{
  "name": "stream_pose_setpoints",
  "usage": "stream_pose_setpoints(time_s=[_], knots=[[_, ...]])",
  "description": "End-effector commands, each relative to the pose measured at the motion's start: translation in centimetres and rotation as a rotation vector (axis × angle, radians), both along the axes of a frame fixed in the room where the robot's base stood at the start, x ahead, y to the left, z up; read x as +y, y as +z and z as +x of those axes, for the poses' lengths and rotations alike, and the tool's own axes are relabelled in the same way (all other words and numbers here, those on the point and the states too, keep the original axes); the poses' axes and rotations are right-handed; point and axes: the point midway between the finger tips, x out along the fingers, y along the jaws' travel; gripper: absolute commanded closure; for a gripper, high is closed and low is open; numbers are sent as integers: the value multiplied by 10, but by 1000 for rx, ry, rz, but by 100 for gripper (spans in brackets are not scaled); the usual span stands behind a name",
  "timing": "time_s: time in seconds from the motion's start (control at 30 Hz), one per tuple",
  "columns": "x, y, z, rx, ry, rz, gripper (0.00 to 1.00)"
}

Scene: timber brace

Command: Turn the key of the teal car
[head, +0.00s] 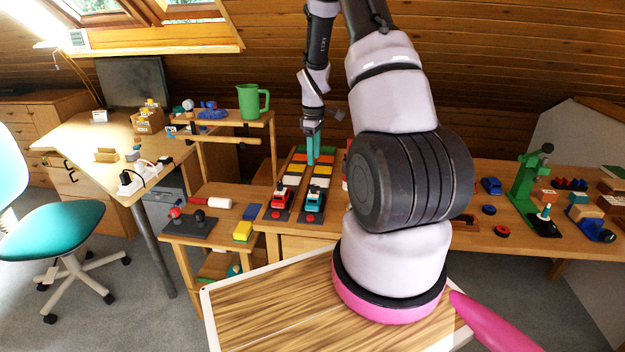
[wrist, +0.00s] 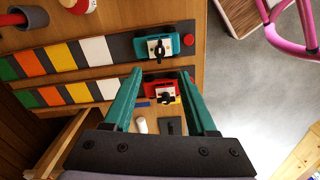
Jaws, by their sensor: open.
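The teal car (head: 313,196) stands at the near end of a dark lane with coloured tiles, right of the red car (head: 281,197). In the wrist view the teal car (wrist: 174,46) is near the top centre, with a dark key (wrist: 159,47) on its pale top plate. The red car (wrist: 168,88) and its own dark key lie below it in that view. My gripper (head: 313,148) is over the far part of the lanes, behind the cars. In the wrist view its teal fingers (wrist: 160,73) are open and empty, one on each side of the red car's picture.
Coloured-tile lanes (wrist: 65,57) run away from the cars. A red button (wrist: 188,40) sits beside the teal car. A green jug (head: 250,102) stands on a shelf to the left. A yellow block (head: 243,231) lies lower left. A green press (head: 528,178) stands at right.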

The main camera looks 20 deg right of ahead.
Motion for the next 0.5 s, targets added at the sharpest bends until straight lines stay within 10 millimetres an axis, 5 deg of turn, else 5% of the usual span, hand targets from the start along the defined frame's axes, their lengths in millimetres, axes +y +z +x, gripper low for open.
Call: stream_pose_setpoints(time_s=[0.17,0.5], knots=[[1,-9,-1,-1,57,0,43],[1,-70,-2,1,53,1,43]])
